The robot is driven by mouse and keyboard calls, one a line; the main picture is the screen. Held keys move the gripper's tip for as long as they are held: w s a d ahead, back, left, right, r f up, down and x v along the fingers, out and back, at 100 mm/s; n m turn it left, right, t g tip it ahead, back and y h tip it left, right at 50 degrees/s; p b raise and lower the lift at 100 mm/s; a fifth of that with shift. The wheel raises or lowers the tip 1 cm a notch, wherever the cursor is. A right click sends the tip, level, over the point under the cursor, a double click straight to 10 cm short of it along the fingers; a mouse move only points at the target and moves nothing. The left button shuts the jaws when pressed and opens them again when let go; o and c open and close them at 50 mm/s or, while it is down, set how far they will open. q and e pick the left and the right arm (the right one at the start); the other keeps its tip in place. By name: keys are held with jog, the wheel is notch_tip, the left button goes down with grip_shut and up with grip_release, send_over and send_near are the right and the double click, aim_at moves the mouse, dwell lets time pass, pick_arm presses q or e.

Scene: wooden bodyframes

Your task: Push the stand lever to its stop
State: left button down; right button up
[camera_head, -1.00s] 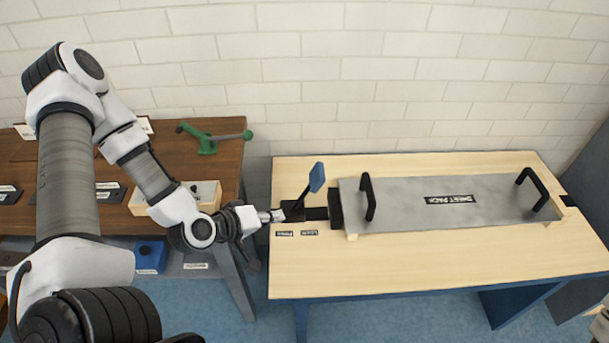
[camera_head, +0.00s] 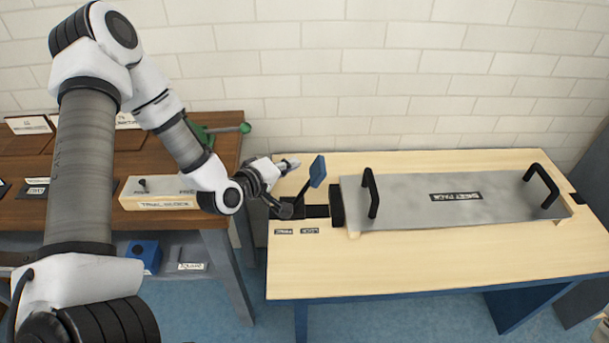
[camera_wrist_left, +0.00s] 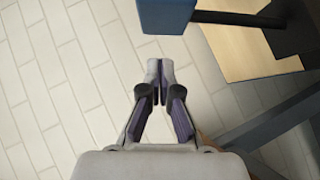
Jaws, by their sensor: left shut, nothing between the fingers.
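The stand lever is a black rod with a blue paddle (camera_head: 317,171), leaning up and to the right from a black base at the left end of the light wooden table (camera_head: 400,265). The paddle also shows in the left wrist view (camera_wrist_left: 165,14), at the top, just beyond my fingertips. My left gripper (camera_head: 290,163) is shut and empty, just left of the paddle in the head view. A gap shows between fingertips and paddle in both views. My right gripper is out of view.
A grey metal plate (camera_head: 410,206) with two black handles lies on the light table. Two small labels (camera_head: 297,231) lie before the lever. A brown bench (camera_head: 100,210) with a wooden block (camera_head: 158,203) and a green tool (camera_head: 225,128) stands left. A brick wall is behind.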

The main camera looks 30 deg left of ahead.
aim_at(315, 172)
pick_arm(q)
jog(key=shift+w+d+f, duration=0.45)
jog(key=shift+d, duration=0.3)
jog(key=shift+w+d+f, duration=0.45)
jog(key=shift+d, duration=0.25)
jog(key=shift+w+d+f+m+g+y, duration=0.15)
jog(key=shift+w+d+m+g+y, duration=0.1)
jog(key=shift+d, duration=0.2)
jog(key=shift+w+d+f+m+g+y, duration=0.15)
jog(key=shift+w+d+m+g, duration=0.1)
jog(key=shift+d, duration=0.2)
jog(key=shift+s, duration=0.1)
